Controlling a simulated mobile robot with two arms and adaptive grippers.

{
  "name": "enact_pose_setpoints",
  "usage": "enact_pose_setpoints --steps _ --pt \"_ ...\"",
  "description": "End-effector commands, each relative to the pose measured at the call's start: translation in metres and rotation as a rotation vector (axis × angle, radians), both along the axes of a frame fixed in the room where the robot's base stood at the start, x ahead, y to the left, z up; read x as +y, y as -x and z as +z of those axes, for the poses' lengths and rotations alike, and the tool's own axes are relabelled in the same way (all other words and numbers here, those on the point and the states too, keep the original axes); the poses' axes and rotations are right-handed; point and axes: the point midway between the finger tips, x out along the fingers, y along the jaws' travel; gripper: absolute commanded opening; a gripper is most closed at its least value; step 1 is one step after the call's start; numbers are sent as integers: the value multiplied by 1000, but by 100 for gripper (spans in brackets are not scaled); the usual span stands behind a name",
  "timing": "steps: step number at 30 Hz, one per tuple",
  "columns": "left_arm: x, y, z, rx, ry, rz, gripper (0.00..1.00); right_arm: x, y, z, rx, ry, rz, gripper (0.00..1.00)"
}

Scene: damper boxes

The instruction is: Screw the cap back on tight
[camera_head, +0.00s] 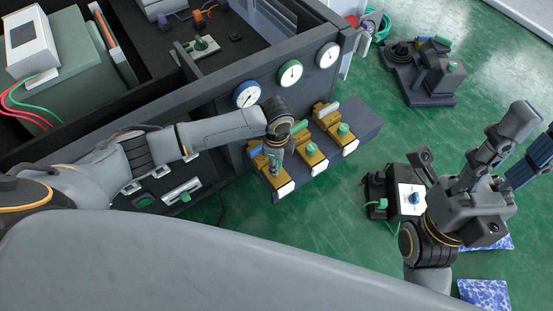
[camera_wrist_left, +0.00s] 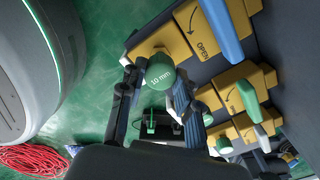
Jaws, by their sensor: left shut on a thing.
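A green cap marked "10 mm" (camera_wrist_left: 160,72) sits between the fingers of my left gripper (camera_wrist_left: 154,84), at the front of a yellow box with an "OPEN" arrow (camera_wrist_left: 196,38). The left gripper is shut on the cap. I cannot tell how far the cap is screwed in. In the head view, my left gripper (camera_head: 276,160) points down at the nearest of three yellow boxes (camera_head: 257,162) and hides the cap. My right gripper (camera_head: 522,142) is open and empty at the right, its fingers spread above the green floor.
Two more yellow boxes (camera_head: 309,157) and (camera_head: 337,143) with green caps stand beside the first. Three round gauges (camera_head: 290,74) are on the panel behind. A device with a blue knob (camera_head: 407,198) stands on the floor near my right arm. Red cable (camera_wrist_left: 32,158) lies on the floor.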

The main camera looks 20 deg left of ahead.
Motion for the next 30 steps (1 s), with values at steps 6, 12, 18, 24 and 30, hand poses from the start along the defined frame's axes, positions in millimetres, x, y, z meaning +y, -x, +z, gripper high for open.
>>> enact_pose_setpoints --steps 6,12,18,24,30 --pt "0 0 -1 0 0 0 13 0 0 -3 15 0 0 39" --pt "0 0 0 0 0 0 13 0 -1 -2 18 1 -1 39" --pt "-1 0 1 0 1 0 13 0 -1 4 17 0 -1 39" --pt "-1 0 0 0 1 0 13 0 -1 9 9 1 -1 39" --pt "-1 0 0 0 0 0 13 0 -1 10 3 1 -1 39"
